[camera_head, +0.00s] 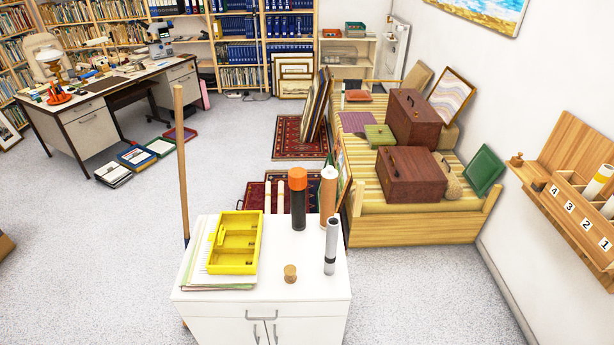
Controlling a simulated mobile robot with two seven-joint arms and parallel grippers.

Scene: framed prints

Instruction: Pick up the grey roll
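A slim light grey roll (331,245) with a dark band near its lower part stands upright near the right edge of the white cabinet top (315,287). Behind it stand a black roll (298,205) with an orange cap and an orange-brown roll (328,195) with a pale top. A small round wooden piece (290,273) sits left of the grey roll's base, apart from it. Neither of my grippers shows in the head view.
A yellow divided tray (235,268) lies on stacked papers at the cabinet's left. A wooden pole (182,160) stands behind the cabinet's left side. A wooden wall rack (570,195) with numbered slots holds pale rolls at right. The cabinet's front right is clear.

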